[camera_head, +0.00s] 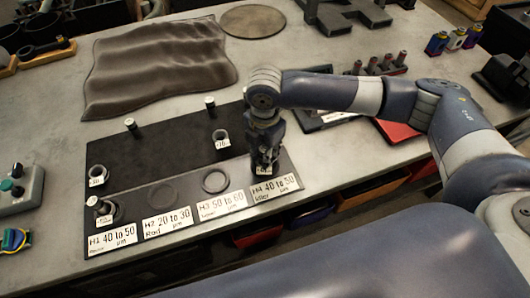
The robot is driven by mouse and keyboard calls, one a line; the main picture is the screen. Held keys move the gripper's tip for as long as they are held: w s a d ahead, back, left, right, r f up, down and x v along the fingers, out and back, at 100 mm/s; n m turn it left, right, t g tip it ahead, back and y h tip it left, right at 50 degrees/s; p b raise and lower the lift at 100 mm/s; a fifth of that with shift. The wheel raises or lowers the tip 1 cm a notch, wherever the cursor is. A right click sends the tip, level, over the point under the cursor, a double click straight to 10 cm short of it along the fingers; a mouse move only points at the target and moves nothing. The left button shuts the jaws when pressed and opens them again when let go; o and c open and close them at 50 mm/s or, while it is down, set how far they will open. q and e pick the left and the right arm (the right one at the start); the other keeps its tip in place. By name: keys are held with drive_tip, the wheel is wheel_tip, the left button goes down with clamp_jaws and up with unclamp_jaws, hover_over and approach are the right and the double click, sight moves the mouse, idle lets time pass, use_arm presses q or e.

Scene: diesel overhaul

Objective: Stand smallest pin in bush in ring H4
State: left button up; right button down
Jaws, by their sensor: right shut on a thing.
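My right gripper (265,158) points down over the H4 end of the dark board (150,150), behind the label H4 (274,188). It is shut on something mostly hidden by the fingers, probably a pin. A small white bush tag (264,171) shows just below the fingertips; ring H4 is hidden there. Whether the pin is inside the bush cannot be told. Two other pins stand at the back, one left (131,126) and one right (210,106). Another pin (93,202) stands at a bush (105,213) at H1. My left gripper is not in view.
Rings H2 (163,195) and H3 (215,181) look empty. A dark cloth (155,65) lies behind; a grey control box (20,188) is at far left.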

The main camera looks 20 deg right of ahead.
drive_tip(key=c, duration=1.3)
unclamp_jaws()
drive_tip(key=shift+s+f, duration=0.3)
drive_tip(key=shift+f, duration=0.3)
drive_tip(key=shift+w+f, duration=0.1)
drive_tip(key=shift+w, duration=0.05)
wheel_tip(320, 180, up, 13)
drive_tip(key=shift+w+f, duration=0.15)
drive_tip(key=shift+f, duration=0.05)
drive_tip(key=shift+f, duration=0.1)
